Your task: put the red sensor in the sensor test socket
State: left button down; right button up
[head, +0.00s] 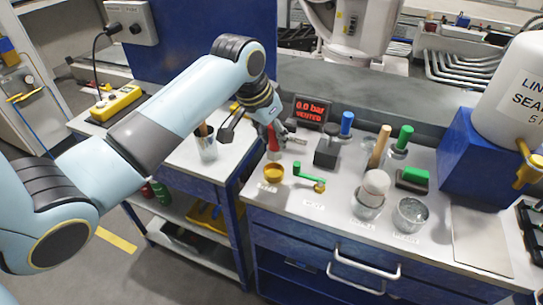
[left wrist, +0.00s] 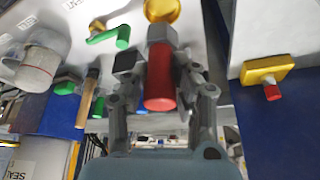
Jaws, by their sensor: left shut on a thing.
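My left gripper (head: 272,138) is shut on the red sensor (head: 273,153), near the left edge of the grey worktop. In the left wrist view the red sensor (left wrist: 159,88) sits between the two fingers (left wrist: 163,95), with its grey end toward a round gold cup (left wrist: 162,10). The gold cup (head: 274,173) stands just in front of the sensor in the head view. It may be the sensor test socket; its label is too small to read. I cannot tell whether the sensor touches it. My right gripper is not in view.
A green-handled brass valve (head: 310,178) and a dark block (head: 327,151) stand close to the right of the gripper. A display (head: 310,111) reads 0.0 bar, vented. Glass beakers (head: 410,215) stand further right. A gap separates the left cabinet from this worktop.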

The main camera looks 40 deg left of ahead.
aim_at(274, 156)
pick_arm(q)
notch_tip(274, 156, down, 6)
jog(key=shift+a+r, duration=0.1)
jog(key=shift+f, duration=0.35)
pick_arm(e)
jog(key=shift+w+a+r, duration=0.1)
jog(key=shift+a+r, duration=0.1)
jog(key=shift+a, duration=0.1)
pick_arm(q)
jog(key=shift+f, duration=0.1)
jog(key=c, duration=1.1)
grip_release()
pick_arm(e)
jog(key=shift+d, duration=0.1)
